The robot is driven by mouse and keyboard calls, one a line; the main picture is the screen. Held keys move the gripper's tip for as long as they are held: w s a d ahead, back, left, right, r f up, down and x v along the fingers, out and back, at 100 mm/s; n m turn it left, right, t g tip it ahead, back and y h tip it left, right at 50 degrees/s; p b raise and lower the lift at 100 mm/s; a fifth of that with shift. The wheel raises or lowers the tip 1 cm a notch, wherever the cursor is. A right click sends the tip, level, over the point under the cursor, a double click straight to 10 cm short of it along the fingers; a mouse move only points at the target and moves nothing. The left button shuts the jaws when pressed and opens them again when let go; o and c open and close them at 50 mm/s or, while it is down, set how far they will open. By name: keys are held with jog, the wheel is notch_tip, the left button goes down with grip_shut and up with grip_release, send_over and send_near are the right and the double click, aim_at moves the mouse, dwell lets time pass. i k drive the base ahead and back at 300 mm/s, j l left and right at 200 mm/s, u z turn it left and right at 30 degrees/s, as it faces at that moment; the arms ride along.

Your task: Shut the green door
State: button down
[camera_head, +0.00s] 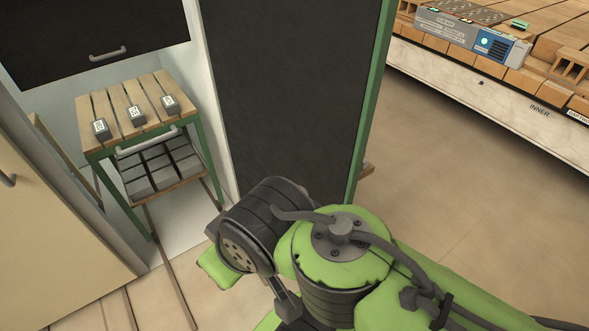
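The green door (298,85) is a tall panel with a dark face and a green edge along its right side. It stands open beside a white cabinet opening, and its top runs out of the picture. My green and black arm reaches in from the lower right and covers the door's lower part. I cannot make out my gripper's fingertips, and no contact between arm and door can be made out.
Inside the opening stands a green-framed wooden table (139,112) with small labelled blocks. A dark drawer front (95,30) is above it. A beige panel (55,200) with a handle is at left. A long wooden bench (500,100) is at upper right. Floor (450,190) between door and bench is clear.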

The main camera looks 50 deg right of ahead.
aim_at(298, 82)
jog(key=k+l, duration=0.15)
jog(key=l, duration=0.3)
jog(key=k+l+u, duration=0.1)
jog(key=l, duration=0.35)
jog(key=k+l+u, duration=0.1)
jog(key=l, duration=0.35)
jog(key=k+l, duration=0.25)
jog(key=l, duration=0.15)
jog(key=k+l+u, duration=0.1)
jog(key=l, duration=0.35)
jog(key=k+l, duration=0.3)
jog(key=k+l+u, duration=0.15)
jog(key=l, duration=0.35)
jog(key=i+u, duration=0.1)
jog(key=u, duration=0.35)
jog(key=i+j+u, duration=0.1)
jog(key=u, duration=0.35)
jog(key=i+u, duration=0.15)
jog(key=u, duration=0.3)
